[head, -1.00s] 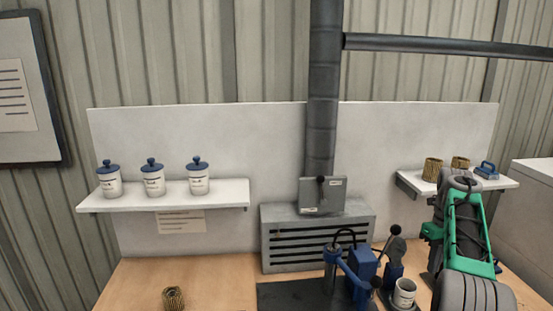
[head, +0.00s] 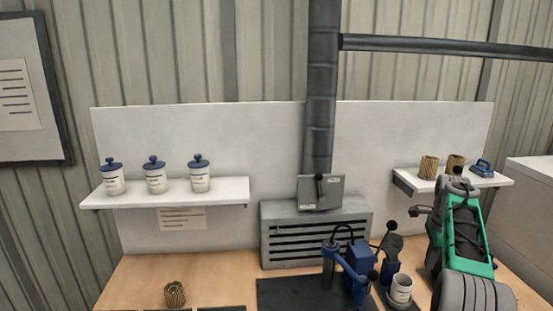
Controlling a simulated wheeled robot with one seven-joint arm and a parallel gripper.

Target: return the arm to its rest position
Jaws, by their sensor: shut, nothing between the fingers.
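My arm (head: 466,235), dark grey with green panels, rises from the lower right and bends at its top in front of the right shelf. I cannot make out my gripper or its fingertips. A small dark part (head: 421,211) sticks out left of the arm; I cannot tell what it is. A gold pleated filter cartridge (head: 175,294) stands on the wooden bench at the lower left. Two more cartridges, one left (head: 429,168) and one right (head: 455,164), stand on the right shelf, apart from the arm in the picture.
The right shelf (head: 405,184) also bears a blue tool (head: 481,168). A blue fixture (head: 352,268) and a white cup (head: 401,289) stand left of my arm. The left shelf (head: 225,191) holds three lidded jars (head: 156,178). The bench (head: 215,275) is bare at centre-left.

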